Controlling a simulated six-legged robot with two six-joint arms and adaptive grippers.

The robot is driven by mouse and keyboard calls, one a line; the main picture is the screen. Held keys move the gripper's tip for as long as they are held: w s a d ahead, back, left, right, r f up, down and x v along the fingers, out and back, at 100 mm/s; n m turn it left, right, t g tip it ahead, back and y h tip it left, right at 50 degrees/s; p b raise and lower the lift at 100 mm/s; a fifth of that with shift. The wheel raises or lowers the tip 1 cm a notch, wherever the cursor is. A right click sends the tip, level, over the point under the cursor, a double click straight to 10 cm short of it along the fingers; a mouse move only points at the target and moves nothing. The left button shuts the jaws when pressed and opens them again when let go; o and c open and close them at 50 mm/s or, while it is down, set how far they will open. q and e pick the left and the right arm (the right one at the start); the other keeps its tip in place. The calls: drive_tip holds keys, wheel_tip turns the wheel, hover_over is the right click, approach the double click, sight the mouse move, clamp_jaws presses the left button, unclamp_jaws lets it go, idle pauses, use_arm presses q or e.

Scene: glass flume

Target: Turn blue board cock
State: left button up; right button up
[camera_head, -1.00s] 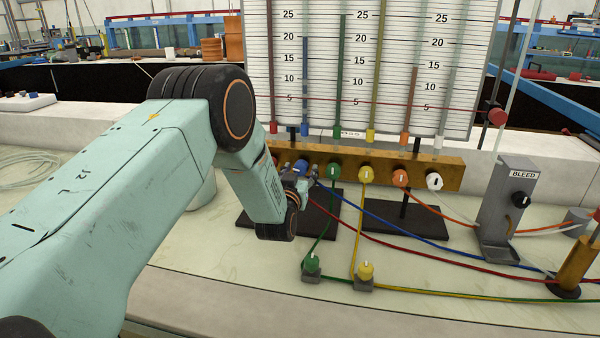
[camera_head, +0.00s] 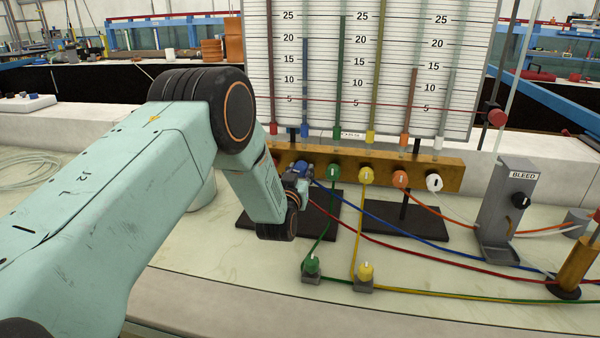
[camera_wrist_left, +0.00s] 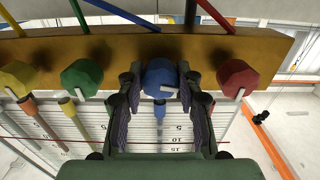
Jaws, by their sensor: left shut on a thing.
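The blue board cock (camera_head: 303,166) sits on the brass manifold bar (camera_head: 448,176) below the tube board, left of the green cock. In the left wrist view, the blue cock (camera_wrist_left: 160,77) is between the two dark fingers of my left gripper (camera_wrist_left: 160,88), one finger on each side. The gripper is shut on it. A pale mark on the cock's face lies roughly crosswise there. In the head view my left gripper (camera_head: 297,180) reaches the bar from the front left and partly hides the blue cock. My right gripper is not in view.
Green (camera_head: 333,172), yellow (camera_head: 366,173), orange (camera_head: 400,178) and white (camera_head: 434,182) cocks stand to the right on the bar. Coloured hoses cross the bench. A grey BLEED stand (camera_head: 508,200) is at right.

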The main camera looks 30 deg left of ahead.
use_arm(q)
drive_tip(key=shift+n+b, duration=0.45)
drive_tip(key=shift+n, duration=0.65)
drive_tip(key=o, duration=1.1)
drive_tip(key=shift+o, duration=0.2)
drive_tip(key=v, duration=1.2)
drive_tip(key=shift+d+f, duration=0.1)
